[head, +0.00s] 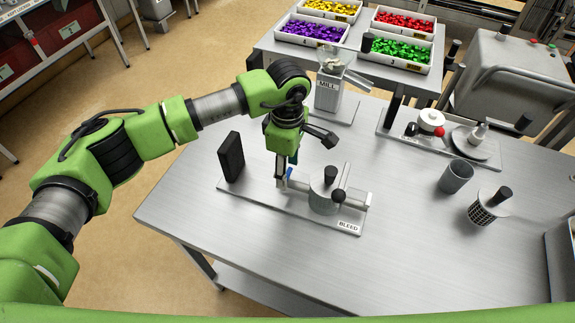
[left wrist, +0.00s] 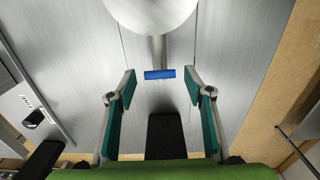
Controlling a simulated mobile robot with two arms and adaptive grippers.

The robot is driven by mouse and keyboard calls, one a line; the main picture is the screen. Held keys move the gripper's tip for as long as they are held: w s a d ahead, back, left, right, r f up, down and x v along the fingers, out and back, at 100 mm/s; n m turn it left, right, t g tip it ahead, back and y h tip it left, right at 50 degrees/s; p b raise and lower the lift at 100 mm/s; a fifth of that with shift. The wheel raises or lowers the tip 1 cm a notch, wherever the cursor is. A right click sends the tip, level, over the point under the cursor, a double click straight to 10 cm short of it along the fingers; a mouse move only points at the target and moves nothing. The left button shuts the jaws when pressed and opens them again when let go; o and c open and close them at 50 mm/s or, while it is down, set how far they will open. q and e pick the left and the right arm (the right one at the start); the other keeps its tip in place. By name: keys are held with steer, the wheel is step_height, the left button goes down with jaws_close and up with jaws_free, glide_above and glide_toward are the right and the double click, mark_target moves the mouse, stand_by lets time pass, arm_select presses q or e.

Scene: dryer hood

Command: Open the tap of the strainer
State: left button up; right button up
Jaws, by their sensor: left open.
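The strainer (head: 323,196) is a grey metal body on a plate labelled BLEED, with black knobs. Its tap has a blue bar handle (head: 289,174), partly hidden behind my gripper in the head view. In the left wrist view the blue handle (left wrist: 160,74) lies crosswise on a grey stem below the round body (left wrist: 150,12). My left gripper (head: 283,172) points down at the handle. In the left wrist view its two teal-padded fingers (left wrist: 160,80) are open, one on each side of the handle with gaps. My right gripper is not in view.
A black upright block (head: 231,157) stands on the plate's left end. A MILL device (head: 328,95) stands behind. A grey cup (head: 456,176), a perforated basket (head: 488,206) and another fixture (head: 431,122) are at right. The front of the table (head: 420,265) is clear.

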arm_select(q)
steer(key=shift+f, duration=0.7)
steer(key=c, duration=1.1)
